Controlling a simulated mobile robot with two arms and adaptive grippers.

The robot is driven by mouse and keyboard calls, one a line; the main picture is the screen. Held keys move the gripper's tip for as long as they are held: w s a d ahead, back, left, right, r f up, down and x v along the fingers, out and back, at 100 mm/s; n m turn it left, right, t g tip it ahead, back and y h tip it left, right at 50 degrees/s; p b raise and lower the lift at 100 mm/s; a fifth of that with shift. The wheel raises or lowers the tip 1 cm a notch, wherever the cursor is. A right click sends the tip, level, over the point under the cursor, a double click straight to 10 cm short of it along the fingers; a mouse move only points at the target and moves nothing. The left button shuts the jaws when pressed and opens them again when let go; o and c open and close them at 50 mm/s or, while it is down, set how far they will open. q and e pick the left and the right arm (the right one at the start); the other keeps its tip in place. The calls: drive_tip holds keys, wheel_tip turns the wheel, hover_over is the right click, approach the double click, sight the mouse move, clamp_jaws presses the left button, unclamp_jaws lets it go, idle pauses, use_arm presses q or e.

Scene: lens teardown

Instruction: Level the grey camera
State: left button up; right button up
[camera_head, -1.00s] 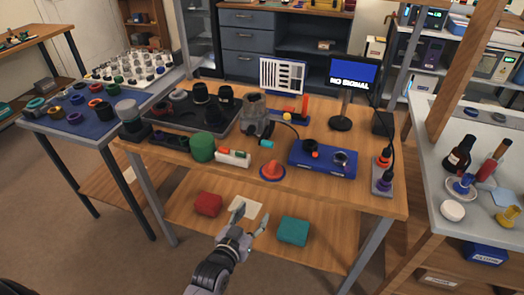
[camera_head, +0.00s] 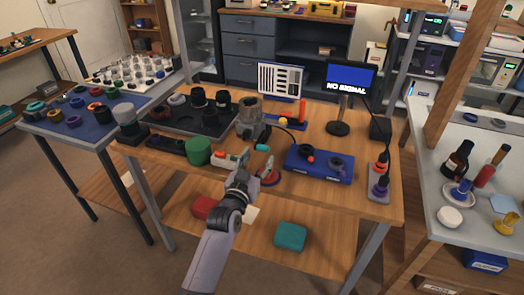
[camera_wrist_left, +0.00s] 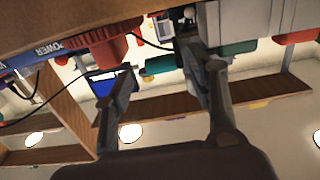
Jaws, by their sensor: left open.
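The grey camera (camera_head: 248,117) stands on the wooden workbench (camera_head: 360,205), behind my left gripper. It is too small to tell whether it is level. My left gripper (camera_head: 254,160) is open and empty at the bench's front edge, between the white-and-red device (camera_head: 230,159) and the red-orange cone (camera_head: 270,175). In the left wrist view my gripper's fingers (camera_wrist_left: 165,78) are apart, with a teal cylinder (camera_wrist_left: 158,65) showing beyond them. That cylinder also shows in the head view (camera_head: 262,147), in front of the camera. My right gripper is not in view.
A green cylinder (camera_head: 198,151) and a dark tray of lenses (camera_head: 181,122) stand left of the camera. A blue power box (camera_head: 318,166) is at right. A striped chart (camera_head: 281,82) and a NO SIGNAL monitor (camera_head: 351,78) stand behind. A lower shelf holds red and teal boxes (camera_head: 290,236).

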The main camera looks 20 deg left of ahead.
sight(260, 130)
use_arm(q)
drive_tip(key=shift+w+d, duration=0.1)
drive_tip(key=shift+w, duration=2.15)
clamp_jaws()
drive_tip(key=shift+d, duration=0.1)
